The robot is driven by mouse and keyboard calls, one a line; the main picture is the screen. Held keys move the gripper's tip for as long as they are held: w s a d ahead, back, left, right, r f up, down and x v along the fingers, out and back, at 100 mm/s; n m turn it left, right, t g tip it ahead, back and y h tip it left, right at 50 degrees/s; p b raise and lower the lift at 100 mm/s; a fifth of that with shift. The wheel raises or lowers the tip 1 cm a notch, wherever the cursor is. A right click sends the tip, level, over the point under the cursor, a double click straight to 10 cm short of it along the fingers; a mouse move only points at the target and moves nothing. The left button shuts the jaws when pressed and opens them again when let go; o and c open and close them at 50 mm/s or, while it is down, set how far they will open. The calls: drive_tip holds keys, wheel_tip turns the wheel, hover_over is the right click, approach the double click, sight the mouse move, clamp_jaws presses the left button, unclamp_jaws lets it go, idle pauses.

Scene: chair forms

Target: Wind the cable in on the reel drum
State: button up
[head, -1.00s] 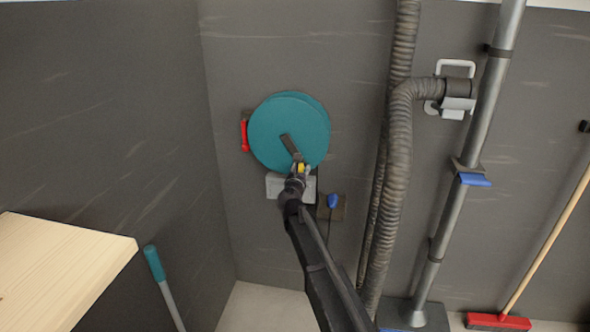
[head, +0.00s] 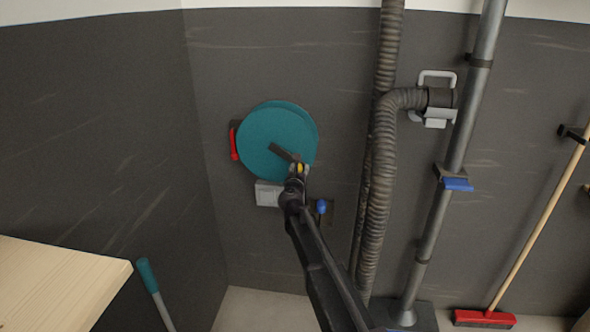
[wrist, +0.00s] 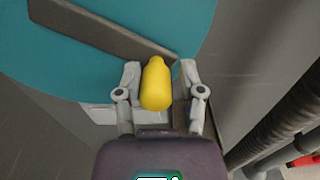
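The reel drum (head: 265,125) is a teal disc on the dark wall; it fills the upper left of the wrist view (wrist: 60,70). A dark crank arm (head: 281,151) crosses its face, pointing right and slightly down, and also shows in the wrist view (wrist: 95,27). A yellow crank knob (wrist: 157,84) stands at the crank's outer end. My gripper (head: 298,168) has one finger on each side of the knob and appears closed on it, as the wrist view shows (wrist: 159,78). A blue piece (head: 321,206), perhaps the cable's end, is below right of the drum. The cable itself is hard to make out.
A red part (head: 234,143) sits left of the drum and a pale grey box (head: 268,194) below it. A ribbed hose (head: 380,190) and metal pipe (head: 455,150) run down the wall at right. A red broom (head: 484,319) stands farther right. A wooden top (head: 60,285) is at lower left.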

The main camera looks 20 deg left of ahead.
drive_tip(key=shift+w+d+r, duration=0.15)
drive_tip(key=shift+d+r, duration=0.2)
drive_tip(key=shift+r, duration=0.2)
drive_tip(key=r+p, duration=0.2)
drive_tip(key=d+r+p, duration=0.1)
drive_tip(key=r+p, duration=0.1)
drive_tip(key=p, duration=0.1)
drive_tip(key=shift+w+r, duration=0.1)
drive_tip(key=shift+r, duration=0.2)
drive_tip(key=r+p, duration=0.4)
drive_tip(key=shift+d+r+p, duration=0.2)
drive_tip(key=shift+r+p, duration=0.1)
idle(0.4)
